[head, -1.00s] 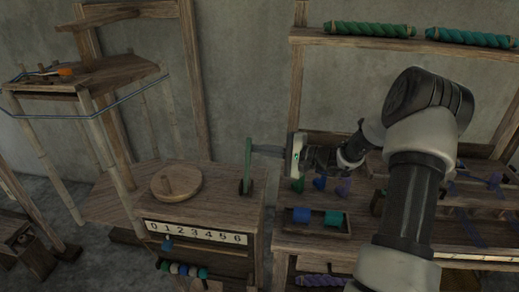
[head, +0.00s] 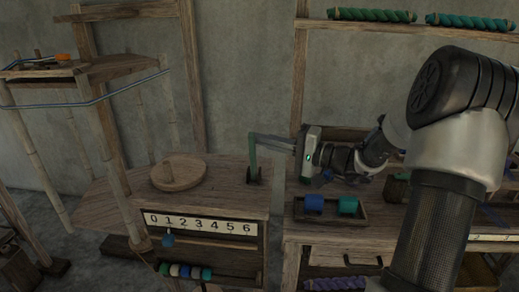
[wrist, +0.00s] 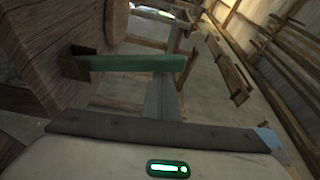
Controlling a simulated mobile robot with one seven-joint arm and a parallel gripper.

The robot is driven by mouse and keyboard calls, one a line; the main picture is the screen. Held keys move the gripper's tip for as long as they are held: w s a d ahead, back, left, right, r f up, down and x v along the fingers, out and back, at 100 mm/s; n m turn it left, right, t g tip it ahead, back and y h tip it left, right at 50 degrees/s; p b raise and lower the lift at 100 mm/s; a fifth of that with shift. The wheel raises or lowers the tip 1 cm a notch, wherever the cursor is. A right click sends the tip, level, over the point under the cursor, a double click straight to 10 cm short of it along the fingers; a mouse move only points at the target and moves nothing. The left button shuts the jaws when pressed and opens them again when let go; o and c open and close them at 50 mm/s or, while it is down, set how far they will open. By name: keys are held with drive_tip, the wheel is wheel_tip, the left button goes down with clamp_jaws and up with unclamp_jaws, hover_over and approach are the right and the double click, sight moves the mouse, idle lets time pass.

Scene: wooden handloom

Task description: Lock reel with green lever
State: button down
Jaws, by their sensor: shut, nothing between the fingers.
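The green lever (head: 253,160) stands about upright at the right edge of the wooden cabinet top, beside a round wooden disc with a peg (head: 178,172). My gripper (head: 253,137) is shut and empty, its fingers reaching left to the lever's upper end. In the wrist view the lever (wrist: 125,63) lies across the picture, and my grey fingers (wrist: 163,95) meet or pass behind its free end. I cannot tell whether they touch. A tall frame of posts (head: 112,150) strung with blue yarn, apparently the reel, stands at the left.
A number strip (head: 200,223) and small coloured spools (head: 185,270) are on the cabinet front. A tray (head: 333,220) with blue and teal spools sits on the right bench, under my arm. Green yarn skeins (head: 370,15) lie on the shelf above. A narrow gap separates cabinet and bench.

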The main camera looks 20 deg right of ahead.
drive_tip(key=shift+s+a+f+b, duration=0.25)
drive_tip(key=shift+s+b, duration=0.1)
drive_tip(key=shift+s, duration=0.3)
drive_tip(key=shift+s+a+f+b, duration=0.2)
drive_tip(key=shift+s+b, duration=0.1)
drive_tip(key=shift+s, duration=0.3)
drive_tip(key=shift+s+a, duration=0.1)
